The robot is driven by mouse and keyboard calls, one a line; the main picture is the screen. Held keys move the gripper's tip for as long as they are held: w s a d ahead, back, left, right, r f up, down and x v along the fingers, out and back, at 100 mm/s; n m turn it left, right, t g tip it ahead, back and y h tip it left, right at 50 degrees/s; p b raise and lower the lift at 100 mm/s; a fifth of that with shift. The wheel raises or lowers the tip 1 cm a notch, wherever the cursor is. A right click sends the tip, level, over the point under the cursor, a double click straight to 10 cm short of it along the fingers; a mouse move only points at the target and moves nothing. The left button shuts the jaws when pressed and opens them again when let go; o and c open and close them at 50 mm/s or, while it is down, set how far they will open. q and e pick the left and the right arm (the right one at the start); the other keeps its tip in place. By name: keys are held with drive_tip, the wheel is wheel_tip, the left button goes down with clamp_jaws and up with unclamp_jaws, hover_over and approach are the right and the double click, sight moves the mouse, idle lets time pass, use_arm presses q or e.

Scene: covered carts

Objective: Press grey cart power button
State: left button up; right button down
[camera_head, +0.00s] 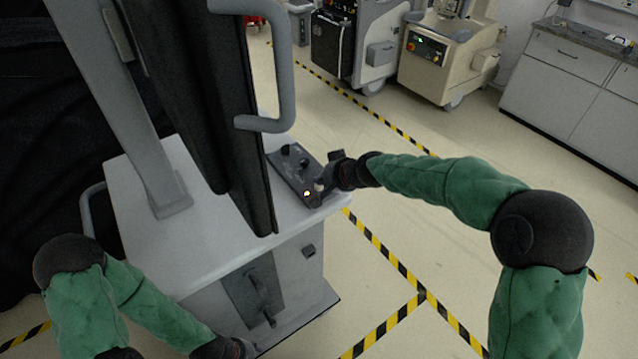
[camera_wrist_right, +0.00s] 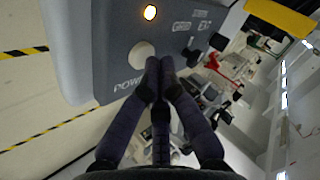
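The grey cart (camera_head: 200,240) stands at the left with a dark control panel (camera_head: 290,170) on the right edge of its top. The panel (camera_wrist_right: 115,75) fills the upper middle of the right wrist view. A round white button (camera_wrist_right: 141,53) sits above the letters "POW", whose end is hidden by my fingers. A lit orange lamp (camera_wrist_right: 150,12) is above it. My right gripper (camera_wrist_right: 159,62) is shut and empty, its tips beside the button's lower right; I cannot tell whether they touch. My left gripper (camera_head: 238,348) is low by the cart's front, its fingers unclear.
A grey handle (camera_head: 284,70) and a dark upright screen rise from the cart beside the panel. Other carts, including a beige one (camera_head: 440,65), stand at the back. A cabinet (camera_head: 570,85) is at the right. Open floor with yellow-black tape lies between.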

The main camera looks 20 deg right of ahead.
sight(321, 187)
drive_tip(key=shift+r, duration=0.3)
wheel_tip(321, 187, up, 6)
drive_tip(key=p, duration=0.5)
drive_tip(key=shift+r+p, duration=0.1)
drive_tip(key=shift+p, duration=0.25)
